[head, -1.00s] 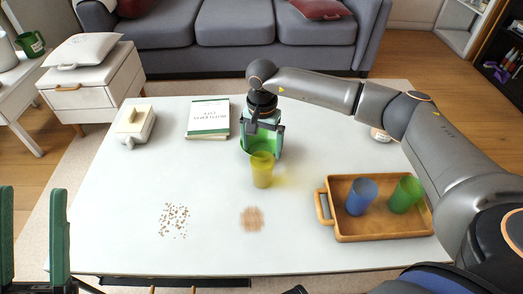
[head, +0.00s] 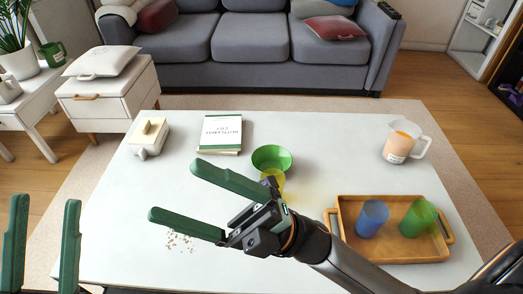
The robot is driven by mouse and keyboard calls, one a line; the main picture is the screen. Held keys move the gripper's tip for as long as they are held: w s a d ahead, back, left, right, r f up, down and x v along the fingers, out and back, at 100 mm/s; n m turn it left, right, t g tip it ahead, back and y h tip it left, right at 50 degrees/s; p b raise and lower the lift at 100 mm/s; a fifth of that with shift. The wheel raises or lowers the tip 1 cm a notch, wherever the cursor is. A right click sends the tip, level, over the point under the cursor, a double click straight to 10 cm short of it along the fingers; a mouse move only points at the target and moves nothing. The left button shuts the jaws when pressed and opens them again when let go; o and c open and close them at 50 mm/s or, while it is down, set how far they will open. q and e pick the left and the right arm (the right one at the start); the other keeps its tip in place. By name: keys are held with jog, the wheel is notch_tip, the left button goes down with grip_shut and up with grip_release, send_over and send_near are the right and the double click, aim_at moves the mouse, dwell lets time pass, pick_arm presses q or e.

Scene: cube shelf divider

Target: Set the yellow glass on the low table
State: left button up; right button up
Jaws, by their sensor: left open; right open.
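The yellow glass (head: 277,179) stands on the low white table (head: 330,130), just in front of the green bowl (head: 272,157). Its lower part is hidden behind my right gripper. My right gripper (head: 171,189) is open and empty, its fingers pointing left in the head view. It is in front of the glass, which is not between its fingers. My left gripper (head: 45,202) is open and empty at the left edge of the view, beside the table.
A wooden tray (head: 447,240) holds a blue glass (head: 372,218) and a green glass (head: 417,218). Crumbs (head: 180,241) lie partly behind my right gripper.

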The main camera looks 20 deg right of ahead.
jog(key=d+r+m+t+h, duration=0.1)
jog(key=d+m+t+h, duration=0.3)
jog(key=m+t, duration=0.3)
jog(key=w+d+m+t+h, duration=0.1)
jog(key=d+m+t+h, duration=0.4)
jog(key=m, duration=0.8)
jog(key=shift+w+r+t+h, duration=0.25)
jog(key=shift+r+t+h, duration=0.15)
jog(key=shift+t+h, duration=0.55)
jog(key=shift+d, duration=0.1)
